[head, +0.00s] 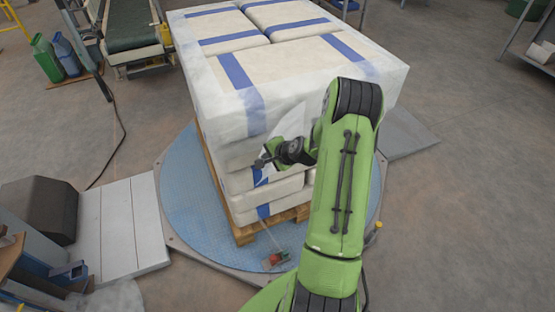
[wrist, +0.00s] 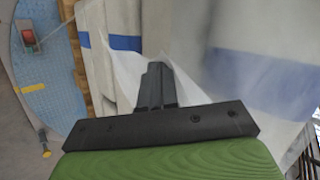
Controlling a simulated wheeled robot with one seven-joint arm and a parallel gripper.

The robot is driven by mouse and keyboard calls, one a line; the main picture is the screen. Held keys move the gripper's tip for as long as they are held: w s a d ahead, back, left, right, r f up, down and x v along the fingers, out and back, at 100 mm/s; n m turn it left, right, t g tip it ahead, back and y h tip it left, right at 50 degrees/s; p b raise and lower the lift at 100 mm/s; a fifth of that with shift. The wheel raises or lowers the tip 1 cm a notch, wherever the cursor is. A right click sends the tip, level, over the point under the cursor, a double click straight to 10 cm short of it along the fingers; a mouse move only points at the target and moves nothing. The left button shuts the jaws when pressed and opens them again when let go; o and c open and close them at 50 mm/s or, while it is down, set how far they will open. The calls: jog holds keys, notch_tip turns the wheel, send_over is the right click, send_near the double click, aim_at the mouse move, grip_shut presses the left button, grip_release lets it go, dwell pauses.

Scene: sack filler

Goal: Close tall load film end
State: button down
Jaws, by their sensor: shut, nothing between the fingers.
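The tall load (head: 290,70) is a stack of white sacks with blue bands, wrapped in clear film, on a wooden pallet (head: 247,232). A loose white flap of film, the film end (head: 290,122), stands away from the load's near side, partly behind my arm. In the wrist view the film end (wrist: 128,72) spreads out around my fingers. My gripper (head: 268,160) is at the near side of the load, beside the flap. In the wrist view my gripper (wrist: 155,75) has its black fingers together, with nothing between them. Whether the fingers touch the film, I cannot tell.
The pallet stands on a round blue turntable (head: 180,200). A small red device (head: 277,258) lies on the turntable in front of the pallet. A conveyor (head: 130,30) and jerrycans (head: 47,58) stand at back left. Open floor (head: 455,200) lies to the right.

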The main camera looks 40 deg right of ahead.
aim_at(261, 149)
jog(key=shift+w+a, duration=0.1)
jog(key=shift+w, duration=1.65)
